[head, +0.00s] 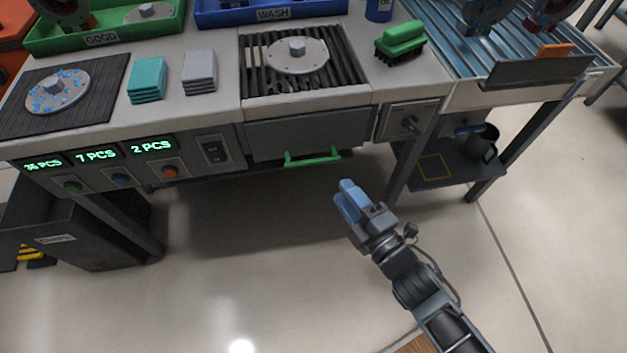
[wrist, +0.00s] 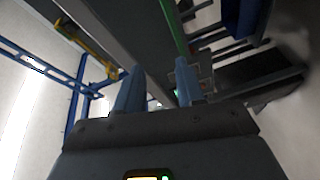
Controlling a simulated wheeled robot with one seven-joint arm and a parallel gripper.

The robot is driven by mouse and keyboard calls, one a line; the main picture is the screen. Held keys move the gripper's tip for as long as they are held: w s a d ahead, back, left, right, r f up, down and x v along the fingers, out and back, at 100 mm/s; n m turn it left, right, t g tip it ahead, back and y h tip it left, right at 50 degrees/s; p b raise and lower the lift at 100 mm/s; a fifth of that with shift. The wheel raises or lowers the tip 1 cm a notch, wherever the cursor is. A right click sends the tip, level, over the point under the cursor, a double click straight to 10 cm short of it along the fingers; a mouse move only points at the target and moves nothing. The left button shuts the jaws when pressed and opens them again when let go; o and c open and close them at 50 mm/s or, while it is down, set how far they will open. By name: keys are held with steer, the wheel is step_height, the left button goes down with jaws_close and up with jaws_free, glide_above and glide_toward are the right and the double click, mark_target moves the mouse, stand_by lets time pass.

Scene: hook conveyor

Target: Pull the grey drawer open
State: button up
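The grey drawer (head: 308,135) sits under the table top below the slotted grate, and its front looks about flush with the table front. Its green bar handle (head: 313,158) runs along the lower edge of the front. In the wrist view the green handle (wrist: 174,30) shows as a slanted bar beyond the fingertips. My gripper (head: 347,193), with light blue fingers, is in front of and below the handle, a little to its right, and apart from it. In the wrist view my gripper (wrist: 158,82) has a clear gap between its fingers and holds nothing.
A switch panel with a knob (head: 408,121) is right of the drawer. A dark bin (head: 75,230) is at lower left. The floor before the drawer is clear.

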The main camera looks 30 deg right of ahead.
mark_target(314, 164)
steer(key=w+f+n, duration=0.1)
steer(key=w, duration=0.3)
steer(key=w+f+n+b, duration=0.1)
steer(key=w, duration=0.4)
steer(key=w+a+f+n, duration=0.1)
steer(key=w, duration=0.3)
steer(key=shift+w+f+b, duration=0.2)
steer(key=shift+b, duration=0.2)
jaws_close()
